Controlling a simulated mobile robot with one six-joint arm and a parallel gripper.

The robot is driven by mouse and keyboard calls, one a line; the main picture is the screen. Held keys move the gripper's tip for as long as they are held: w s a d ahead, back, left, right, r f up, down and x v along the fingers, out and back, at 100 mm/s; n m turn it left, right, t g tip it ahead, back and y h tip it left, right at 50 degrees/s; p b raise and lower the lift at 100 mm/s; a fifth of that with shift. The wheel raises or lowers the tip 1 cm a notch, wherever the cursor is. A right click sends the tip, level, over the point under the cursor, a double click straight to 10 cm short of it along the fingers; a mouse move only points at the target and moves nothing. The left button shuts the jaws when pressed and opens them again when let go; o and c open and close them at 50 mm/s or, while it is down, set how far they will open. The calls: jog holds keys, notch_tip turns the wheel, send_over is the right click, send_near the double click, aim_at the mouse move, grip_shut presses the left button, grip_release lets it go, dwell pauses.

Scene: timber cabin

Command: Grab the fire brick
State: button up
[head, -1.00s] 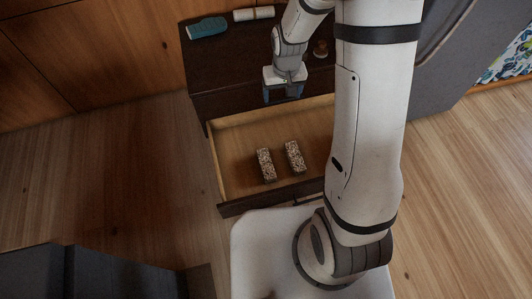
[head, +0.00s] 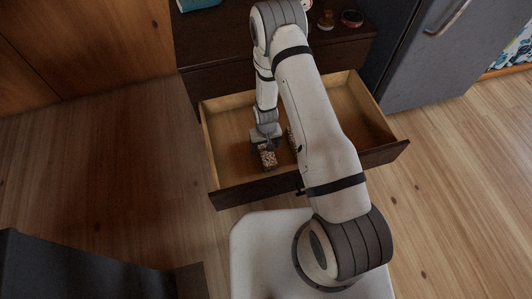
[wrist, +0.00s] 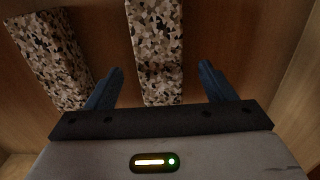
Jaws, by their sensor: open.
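Two similar speckled brown-and-cream blocks lie in the open drawer; I cannot tell by looks which one is the fire brick. In the head view, the left block (head: 268,158) shows just in front of my gripper (head: 266,140), and the right block (head: 291,139) is mostly hidden behind my arm. In the wrist view, my gripper (wrist: 156,82) is open, its two blue fingers apart. One block (wrist: 156,40) lies between the finger lines, ahead of the palm. The other block (wrist: 48,58) lies tilted to the left, its lower end near the left finger. Nothing is held.
The wooden drawer (head: 225,125) stands pulled out of a dark cabinet (head: 225,40), its walls around my gripper. Its right side (head: 350,110) is empty. A teal item (head: 198,4) and small round things (head: 351,18) sit on top. A grey fridge (head: 430,60) stands at right.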

aim_at(265, 149)
jog(key=f, duration=0.1)
jog(key=f+b, duration=0.1)
jog(key=f, duration=0.1)
jog(key=f+b, duration=0.1)
jog(key=f, duration=0.1)
jog(key=shift+w+f, duration=0.1)
jog(key=shift+w, duration=0.2)
jog(key=shift+c, duration=0.4)
jog(key=c, duration=1.4)
jog(key=shift+w, duration=0.1)
